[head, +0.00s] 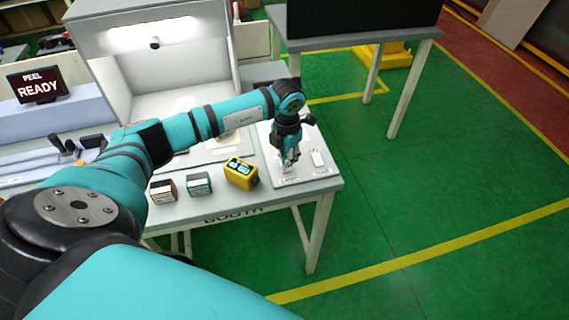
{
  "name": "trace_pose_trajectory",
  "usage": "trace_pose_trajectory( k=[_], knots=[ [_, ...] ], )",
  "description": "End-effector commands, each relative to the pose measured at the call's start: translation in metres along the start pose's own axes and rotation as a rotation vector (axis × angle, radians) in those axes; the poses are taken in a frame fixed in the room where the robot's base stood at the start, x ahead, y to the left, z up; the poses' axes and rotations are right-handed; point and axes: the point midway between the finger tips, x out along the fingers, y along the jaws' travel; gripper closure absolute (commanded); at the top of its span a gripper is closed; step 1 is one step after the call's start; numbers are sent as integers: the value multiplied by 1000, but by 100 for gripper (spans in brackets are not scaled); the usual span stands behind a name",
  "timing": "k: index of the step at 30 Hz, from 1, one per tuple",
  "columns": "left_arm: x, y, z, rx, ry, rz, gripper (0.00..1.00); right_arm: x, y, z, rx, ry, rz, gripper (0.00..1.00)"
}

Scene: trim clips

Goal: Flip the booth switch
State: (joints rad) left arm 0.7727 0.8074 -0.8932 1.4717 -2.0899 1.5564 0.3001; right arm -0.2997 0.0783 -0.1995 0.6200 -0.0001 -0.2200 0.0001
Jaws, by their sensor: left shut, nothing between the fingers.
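The booth (152,90) is a white, lit box on a grey table marked "BOOTH". A light panel (291,181) lies at the table's right end, with a small white switch-like part (318,159) on its right side. My left gripper (289,163) points down over this panel, left of the white part. Its fingers are shut and empty. They hide part of the panel beneath them, and I cannot tell whether they touch it. The booth's lamp (153,34) glows at the top inside. My right gripper is not in view.
A yellow device (241,173) and two small boxes (199,183) (163,191) stand along the table's front edge. A sign reading "PEEL READY" (38,84) is at the left. Another table (350,37) stands behind right. The green floor at right is clear.

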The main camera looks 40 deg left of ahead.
Motion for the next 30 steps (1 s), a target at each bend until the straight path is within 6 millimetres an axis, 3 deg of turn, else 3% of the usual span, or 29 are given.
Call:
trace_pose_trajectory(
  k=[30],
  knots=[
    [16, 0, 0, 0, 0, 0, 100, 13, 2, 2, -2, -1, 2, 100]
  ],
)
